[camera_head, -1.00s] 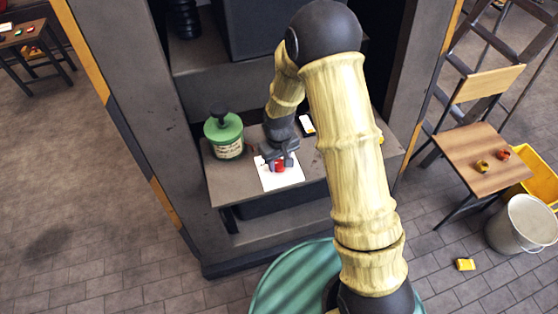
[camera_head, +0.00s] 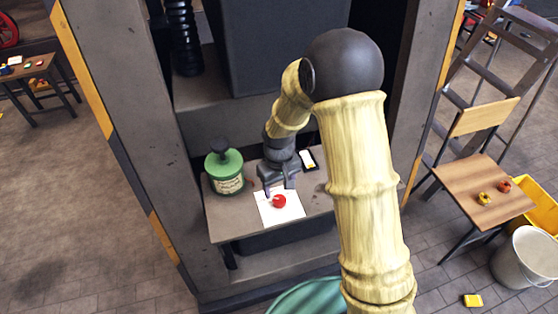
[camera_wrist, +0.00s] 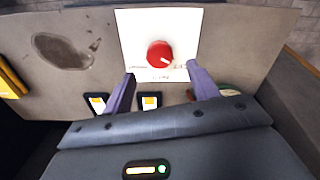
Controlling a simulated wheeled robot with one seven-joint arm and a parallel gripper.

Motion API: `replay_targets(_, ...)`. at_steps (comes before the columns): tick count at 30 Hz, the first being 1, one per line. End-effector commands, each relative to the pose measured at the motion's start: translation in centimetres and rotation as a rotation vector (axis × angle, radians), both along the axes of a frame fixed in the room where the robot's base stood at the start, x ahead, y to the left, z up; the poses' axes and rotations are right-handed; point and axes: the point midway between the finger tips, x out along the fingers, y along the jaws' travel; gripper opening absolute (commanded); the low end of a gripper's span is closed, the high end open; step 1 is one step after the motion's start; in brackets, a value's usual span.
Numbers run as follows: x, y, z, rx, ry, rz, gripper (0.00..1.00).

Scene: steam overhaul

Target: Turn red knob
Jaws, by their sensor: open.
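The red knob (camera_head: 279,201) sits on a white panel (camera_head: 290,213) on the grey shelf. In the wrist view the knob (camera_wrist: 160,54) is round with a pale pointer line toward its lower right, and the white panel (camera_wrist: 185,20) has small markings below it. My gripper (camera_head: 280,190) is just behind the knob, on its far side in the head view. In the wrist view its two fingers (camera_wrist: 160,73) are spread apart, with the knob a little beyond the tips and between their lines. Nothing is held.
A green canister (camera_head: 225,172) with a dark top stands left of the panel. A dark device with a lit screen (camera_head: 308,159) lies behind right. A wooden chair (camera_head: 485,185), a white bucket (camera_head: 525,255) and a yellow crate (camera_head: 541,208) stand at the right. The shelf's front edge is clear.

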Motion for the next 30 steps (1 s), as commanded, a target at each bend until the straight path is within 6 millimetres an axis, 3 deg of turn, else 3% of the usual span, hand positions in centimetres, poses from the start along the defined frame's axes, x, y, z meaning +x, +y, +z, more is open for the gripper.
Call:
replay_targets(12, 0.1, 0.0, 8.5, 0.002, -0.004, -0.001, 0.59)
replay_targets(16, 0.1, 0.1, 10.5, 0.002, -0.004, 0.001, 0.59)
replay_targets(21, 0.0, 0.0, 11.5, 0.000, 0.000, 0.001, 0.59)
replay_targets(30, 0.0, 0.0, 11.5, 0.000, 0.000, 0.000, 0.59)
